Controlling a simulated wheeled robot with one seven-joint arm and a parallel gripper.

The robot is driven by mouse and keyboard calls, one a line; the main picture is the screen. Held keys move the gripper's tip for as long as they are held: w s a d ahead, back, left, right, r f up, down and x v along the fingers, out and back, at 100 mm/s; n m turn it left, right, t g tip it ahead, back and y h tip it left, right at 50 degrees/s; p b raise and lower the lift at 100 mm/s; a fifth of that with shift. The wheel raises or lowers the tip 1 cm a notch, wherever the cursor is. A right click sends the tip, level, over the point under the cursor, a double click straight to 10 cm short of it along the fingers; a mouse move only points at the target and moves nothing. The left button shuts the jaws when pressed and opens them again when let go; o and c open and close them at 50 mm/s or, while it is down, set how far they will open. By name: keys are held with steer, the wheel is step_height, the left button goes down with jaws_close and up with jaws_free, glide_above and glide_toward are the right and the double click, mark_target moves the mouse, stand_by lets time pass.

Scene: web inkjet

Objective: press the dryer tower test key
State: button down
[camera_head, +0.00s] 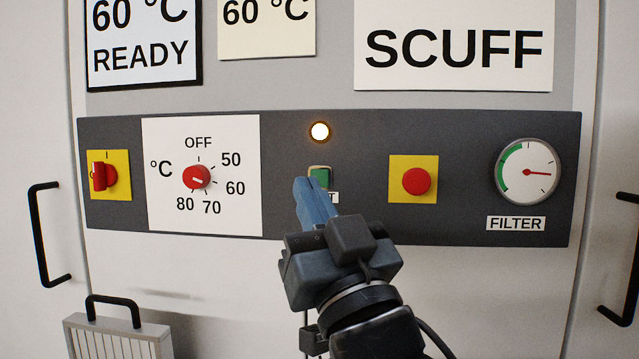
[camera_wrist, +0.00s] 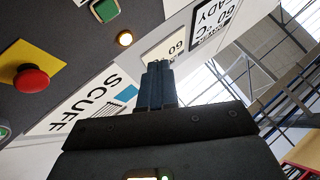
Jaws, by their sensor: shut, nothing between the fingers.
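The green square key (camera_head: 320,177) sits on the dark control panel (camera_head: 350,130), below a lit round lamp (camera_head: 319,131). The label under the key is mostly hidden by my fingers; only a final T shows. My gripper (camera_head: 304,184) is shut and empty, its blue fingers in front of the panel at the key's lower left. In the wrist view the green key (camera_wrist: 105,10) is at the top, left of my gripper's fingertips (camera_wrist: 157,66), and the lamp (camera_wrist: 125,39) glows between them. I cannot tell whether the fingers touch the panel.
A red button on a yellow plate (camera_head: 417,181) is right of the key, with a filter gauge (camera_head: 528,172) beyond. A temperature dial (camera_head: 196,177) and a red rotary switch (camera_head: 104,176) are to the left. Black handles (camera_head: 42,235) flank the panel.

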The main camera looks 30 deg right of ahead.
mark_target(322, 187)
steer(key=shift+w, duration=0.1)
steer(key=w+d+p, duration=0.5)
steer(key=w+p, duration=0.2)
stand_by(0.6)
steer(key=shift+d, duration=0.1)
stand_by(1.8)
steer(key=shift+w+d+p, duration=0.25)
steer(key=shift+w+p, duration=0.05)
steer(key=shift+p, duration=0.2)
